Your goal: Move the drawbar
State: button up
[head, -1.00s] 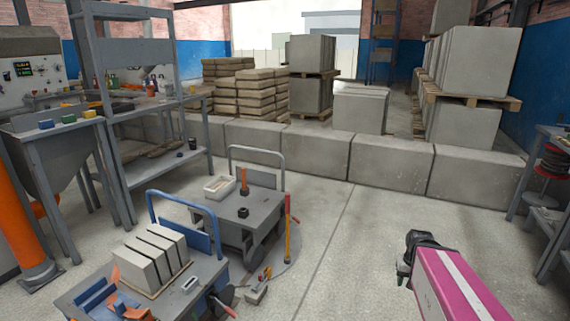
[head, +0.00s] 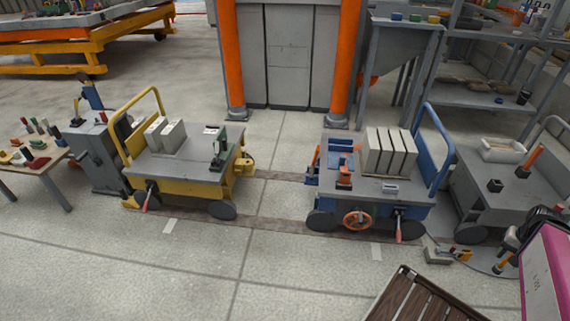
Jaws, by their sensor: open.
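A yellow cart (head: 185,165) stands left of centre and a blue-handled cart (head: 370,190) stands right of centre, with a gap between them. The yellow cart has a yellow fitting (head: 246,164) on its right end. The blue-handled cart carries a blue and orange fitting (head: 313,165) at its left end.
Dark floor strips (head: 285,228) run under the carts. A grey cart (head: 480,185) stands at the right, and a low grey piece (head: 437,256) lies near it. A brown slatted surface (head: 425,297) fills the bottom right. Open floor (head: 150,275) lies in front.

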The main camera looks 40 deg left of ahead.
aim_at(312, 169)
jog(key=i+u, duration=0.15)
jog(key=u, duration=0.3)
jog(key=i+l+u, duration=0.1)
jog(key=u, duration=0.3)
jog(key=i+l+u, duration=0.15)
jog(key=u, duration=0.3)
jog(key=i+l+u, duration=0.15)
jog(key=u, duration=0.3)
jog(key=l+u, duration=0.25)
jog(key=u, duration=0.15)
jog(key=j, duration=0.3)
jog(key=l, duration=0.3)
